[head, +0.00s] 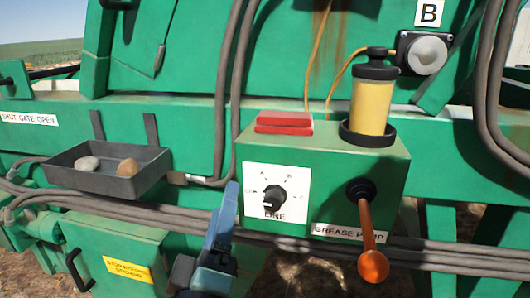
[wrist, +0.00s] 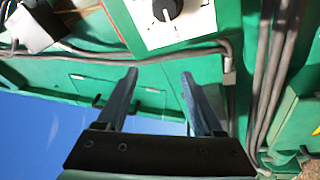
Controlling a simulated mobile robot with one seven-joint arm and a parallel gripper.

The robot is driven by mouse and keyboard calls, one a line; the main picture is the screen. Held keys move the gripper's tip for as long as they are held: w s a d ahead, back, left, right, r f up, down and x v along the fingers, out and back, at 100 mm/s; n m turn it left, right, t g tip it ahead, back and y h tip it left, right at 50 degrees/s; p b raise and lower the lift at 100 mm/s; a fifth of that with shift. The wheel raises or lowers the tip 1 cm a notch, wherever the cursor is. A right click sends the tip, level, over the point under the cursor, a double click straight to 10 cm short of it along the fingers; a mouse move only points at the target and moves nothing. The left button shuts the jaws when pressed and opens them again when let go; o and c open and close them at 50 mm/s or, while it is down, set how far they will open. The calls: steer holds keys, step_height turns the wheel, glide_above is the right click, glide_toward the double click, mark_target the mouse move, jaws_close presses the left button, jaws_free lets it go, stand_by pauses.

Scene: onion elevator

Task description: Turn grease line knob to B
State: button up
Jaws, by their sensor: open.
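The black line knob (head: 272,199) sits on a white plate (head: 304,180) marked A, B and C, with "LINE" below it. The plate is on the front of a green box (head: 350,160). The knob's pointer is too small to read surely; it seems to face the left side, not B. My gripper (head: 226,212) is just left of and in front of the plate, apart from the knob. In the wrist view, my gripper (wrist: 160,83) is open with nothing between its blue fingers, and the knob (wrist: 167,9) is at the top edge, beyond the fingertips.
An orange-handled grease pump lever (head: 368,235) hangs right of the plate. A yellow grease reservoir (head: 371,105) and a red block (head: 284,122) stand on the box. A dark tray (head: 108,180) with two stones is at left. Grey hoses (head: 400,250) run below.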

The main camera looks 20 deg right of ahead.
steer(key=d+n+g+p, duration=0.1)
steer(key=n+g+p, duration=0.15)
steer(key=p, duration=0.25)
steer(key=n+g+h+p, duration=0.1)
steer(key=n+p, duration=1.5)
steer(key=p, duration=0.3)
glide_toward(272, 205)
steer(key=p+x, duration=0.1)
steer(key=x, duration=0.8)
steer(key=shift+w+d+p, duration=0.2)
steer(key=shift+w+p, duration=0.1)
steer(key=shift+p, duration=0.1)
steer(key=shift+r, duration=0.1)
jaws_close()
